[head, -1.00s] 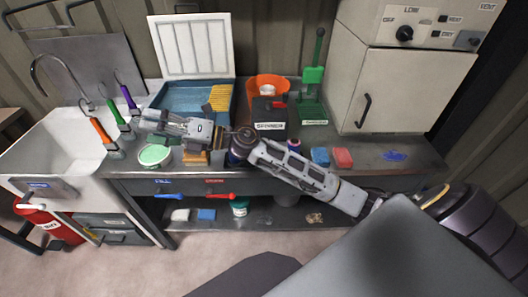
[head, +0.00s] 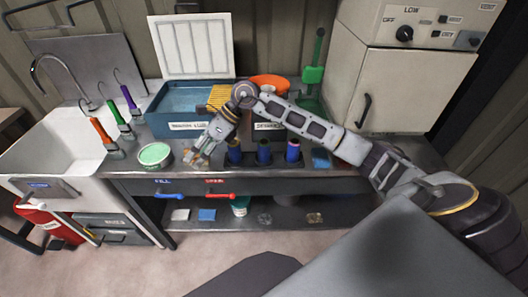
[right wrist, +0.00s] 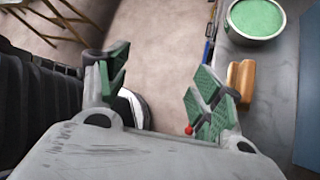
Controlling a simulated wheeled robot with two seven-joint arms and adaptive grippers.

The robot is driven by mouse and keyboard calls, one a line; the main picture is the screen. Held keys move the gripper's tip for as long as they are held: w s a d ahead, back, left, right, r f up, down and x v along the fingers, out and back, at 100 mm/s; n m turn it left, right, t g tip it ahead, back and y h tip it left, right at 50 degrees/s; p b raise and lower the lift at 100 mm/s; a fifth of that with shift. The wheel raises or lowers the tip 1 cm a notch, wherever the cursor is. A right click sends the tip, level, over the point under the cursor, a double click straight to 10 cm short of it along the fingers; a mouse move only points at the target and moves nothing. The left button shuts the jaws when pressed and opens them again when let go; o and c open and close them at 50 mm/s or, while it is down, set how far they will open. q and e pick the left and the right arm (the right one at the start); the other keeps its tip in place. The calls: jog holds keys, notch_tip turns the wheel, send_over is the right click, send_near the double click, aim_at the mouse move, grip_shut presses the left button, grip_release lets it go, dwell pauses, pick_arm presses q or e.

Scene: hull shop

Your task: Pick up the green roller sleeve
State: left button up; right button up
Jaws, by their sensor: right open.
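My right gripper (head: 196,158) is open and empty at the counter's front, right of a tub of green paint (head: 155,155). Its spread fingers show in the right wrist view (right wrist: 158,75). My left gripper is not in view.
A blue tray (head: 180,126) and an orange bucket (head: 268,84) stand behind my right arm. A tan block (right wrist: 240,78) lies beside the tub (right wrist: 256,18). The white sink (head: 50,150) is left; a cabinet (head: 405,90) is right. Red (head: 220,196) and blue handles stick out in front.

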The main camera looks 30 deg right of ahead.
jog(key=w+d+f+h, duration=0.15)
jog(key=d+h, duration=0.35)
jog(key=d, duration=0.6)
notch_tip(320, 180, up, 3)
jog(key=g+h, duration=0.1)
jog(key=h, duration=0.3)
send_over(263, 141)
jog(key=shift+w+m, duration=0.1)
jog(key=shift+m, duration=0.3)
jog(key=shift+f, duration=0.15)
jog(key=shift+f+p, duration=0.5)
jog(key=shift+f, duration=3.75)
jog(key=shift+f, duration=0.1)
